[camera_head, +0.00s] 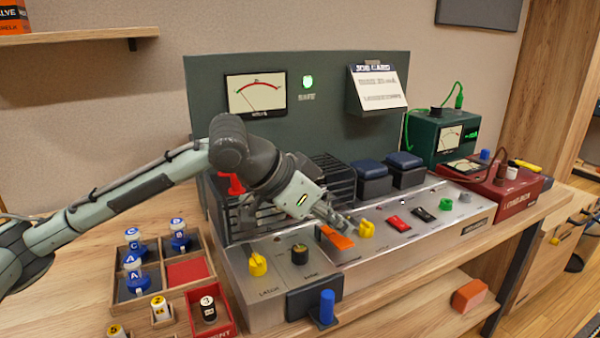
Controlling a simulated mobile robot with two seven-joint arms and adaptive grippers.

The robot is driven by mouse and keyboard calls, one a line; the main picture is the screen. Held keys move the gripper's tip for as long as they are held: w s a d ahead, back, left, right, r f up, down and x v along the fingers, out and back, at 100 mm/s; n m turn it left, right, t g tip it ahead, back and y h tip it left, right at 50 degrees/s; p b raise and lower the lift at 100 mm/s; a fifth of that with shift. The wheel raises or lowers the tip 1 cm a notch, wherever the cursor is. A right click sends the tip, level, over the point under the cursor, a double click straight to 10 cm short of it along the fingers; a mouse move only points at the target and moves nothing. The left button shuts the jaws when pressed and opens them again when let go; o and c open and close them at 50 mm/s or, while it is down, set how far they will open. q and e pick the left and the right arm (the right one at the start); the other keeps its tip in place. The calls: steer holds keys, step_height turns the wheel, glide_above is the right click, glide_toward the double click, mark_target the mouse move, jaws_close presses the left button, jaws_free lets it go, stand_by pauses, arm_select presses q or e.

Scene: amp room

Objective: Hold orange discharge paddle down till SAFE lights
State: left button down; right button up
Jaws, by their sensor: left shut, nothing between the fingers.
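The orange discharge paddle (336,238) sits on the silver control panel, between a black knob and a yellow knob. My left gripper (345,222) is shut and empty, with its fingertips right at the paddle's upper edge. From this view I cannot tell for sure whether they touch it or press it down. The SAFE lamp (308,82) on the green back panel glows bright green. The needle meter (255,94) stands to its left. My right gripper is not in view.
Yellow knobs (257,264), a black knob (299,254) and small switches share the panel. A blue-handled lever (327,307) sticks out in front. A wooden tray (196,272) of tubes stands at left. A job card (379,87) hangs on the back panel.

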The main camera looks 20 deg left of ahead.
arm_select(q)
steer(key=shift+w+a+r, duration=0.15)
steer(key=shift+w+r, duration=0.05)
steer(key=shift+r, duration=0.9)
steer(key=v, duration=1)
steer(key=shift+s, duration=0.25)
steer(key=shift+d+f, duration=0.1)
steer(key=shift+d, duration=0.1)
